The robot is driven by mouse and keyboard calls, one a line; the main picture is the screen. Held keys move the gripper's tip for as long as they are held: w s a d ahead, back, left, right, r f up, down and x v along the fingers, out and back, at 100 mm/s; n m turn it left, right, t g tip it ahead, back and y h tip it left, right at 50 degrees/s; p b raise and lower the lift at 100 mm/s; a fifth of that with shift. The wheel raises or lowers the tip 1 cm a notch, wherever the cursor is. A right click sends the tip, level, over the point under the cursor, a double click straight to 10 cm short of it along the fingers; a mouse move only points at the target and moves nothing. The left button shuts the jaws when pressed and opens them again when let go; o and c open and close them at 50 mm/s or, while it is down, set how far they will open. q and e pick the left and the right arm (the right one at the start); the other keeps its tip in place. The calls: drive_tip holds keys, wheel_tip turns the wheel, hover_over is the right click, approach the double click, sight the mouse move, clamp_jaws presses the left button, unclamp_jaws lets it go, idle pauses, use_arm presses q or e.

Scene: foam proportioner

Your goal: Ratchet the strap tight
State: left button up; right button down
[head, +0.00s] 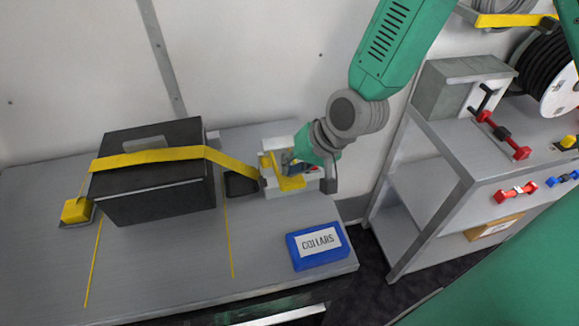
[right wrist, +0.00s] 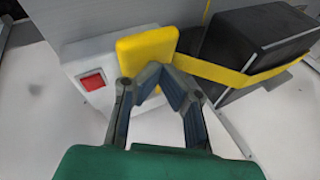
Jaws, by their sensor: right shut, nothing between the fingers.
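A yellow strap (head: 150,157) runs over the top of a black case (head: 160,190) on the grey bench. At its right end is a yellow ratchet handle (head: 290,184) by a light grey block (head: 292,208). My right gripper (head: 284,168) is at this handle, partly hidden by its own wrist. In the right wrist view, the gripper (right wrist: 162,76) is shut and empty, its fingertips close against the yellow handle (right wrist: 147,54). The strap (right wrist: 215,73) leads right from there to the black case (right wrist: 255,42). My left gripper is not in view.
A blue box labelled COLLARS (head: 318,247) sits at the bench's front right. A yellow block (head: 77,210) stands left of the case. A grey shelf cart (head: 440,160) with red and blue fittings is to the right. A red switch (right wrist: 93,81) is on the light block.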

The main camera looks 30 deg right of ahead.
drive_tip(key=shift+s+a+f+b, duration=0.1)
drive_tip(key=shift+s+f+b, duration=0.15)
drive_tip(key=shift+f, duration=0.2)
drive_tip(key=shift+s+f+b, duration=0.1)
drive_tip(key=shift+f+b, duration=0.2)
drive_tip(key=shift+f, duration=0.15)
idle(0.7)
drive_tip(key=shift+r, duration=0.15)
idle(0.4)
drive_tip(key=shift+w+d+r+p, duration=0.1)
drive_tip(key=shift+w+r+p, duration=0.2)
drive_tip(key=shift+r+p, duration=0.5)
drive_tip(key=shift+w+d+r+p, duration=0.1)
drive_tip(key=shift+w+r+p, duration=0.2)
drive_tip(key=shift+r+p, duration=0.55)
drive_tip(key=shift+w+d+r+p, duration=0.1)
drive_tip(key=shift+w+r+p, duration=0.2)
drive_tip(key=shift+r+p, duration=0.5)
drive_tip(key=r+p, duration=0.1)
drive_tip(key=w+r+p, duration=0.1)
drive_tip(key=r, duration=0.1)
drive_tip(key=r+p, duration=0.1)
drive_tip(key=shift+w+d+r+p, duration=0.2)
drive_tip(key=shift+w+r+p, duration=0.1)
drive_tip(key=shift+w+p, duration=0.1)
